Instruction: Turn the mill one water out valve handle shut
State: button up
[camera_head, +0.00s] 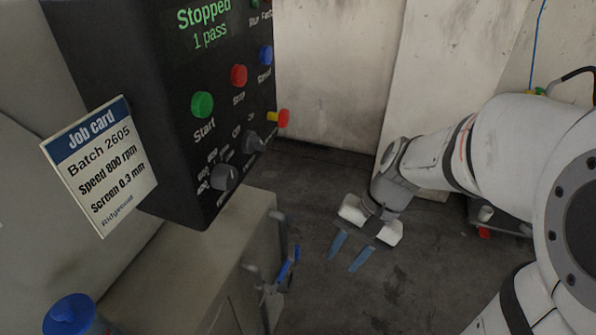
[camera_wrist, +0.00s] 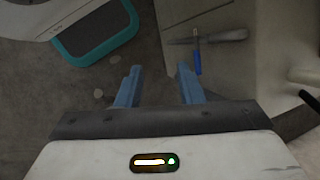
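A blue valve handle (camera_head: 287,271) sits on grey pipework at the right side of the mill's cabinet, low in the head view. A blue handle on a grey pipe also shows in the wrist view (camera_wrist: 197,60), beyond the right fingertip. No label is legible beside it, so I cannot read whether it is the water out valve. My gripper (camera_head: 343,262) is open and empty, its two blue fingers apart and pointing down, to the right of the handle. In the wrist view my gripper (camera_wrist: 159,70) has bare floor between its fingers. The handle is apart from both fingers.
The black control box (camera_head: 190,120) with knobs and buttons overhangs the beige cabinet (camera_head: 170,275). A job card (camera_head: 100,165) is on its left. A blue-capped container (camera_head: 70,315) stands at lower left. Clear floor lies around my gripper, with a pale wall behind.

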jog(key=w+a+f+m+g+y+b, duration=0.1)
jog(key=w+a+f+m+y+b, duration=0.2)
jog(key=f, duration=0.4)
jog(key=w+a+f+m+y+b, duration=0.1)
jog(key=w+f+m+y+b, duration=0.35)
jog(key=f+b, duration=0.2)
jog(key=m+t+y+b, duration=0.6)
jog(key=m+b, duration=0.1)
jog(key=m, duration=0.1)
send_near(297, 262)
notch_tip(297, 262, up, 4)
jog(key=w+a, duration=0.1)
jog(key=a, duration=0.2)
jog(key=shift+n, duration=0.25)
jog(key=a, duration=0.4)
jog(key=w+a+b, duration=0.1)
jog(key=a, duration=0.1)
jog(key=shift+w+a+r, duration=0.1)
jog(key=shift+a+r, duration=0.2)
jog(key=shift+a, duration=0.1)
grip_shut()
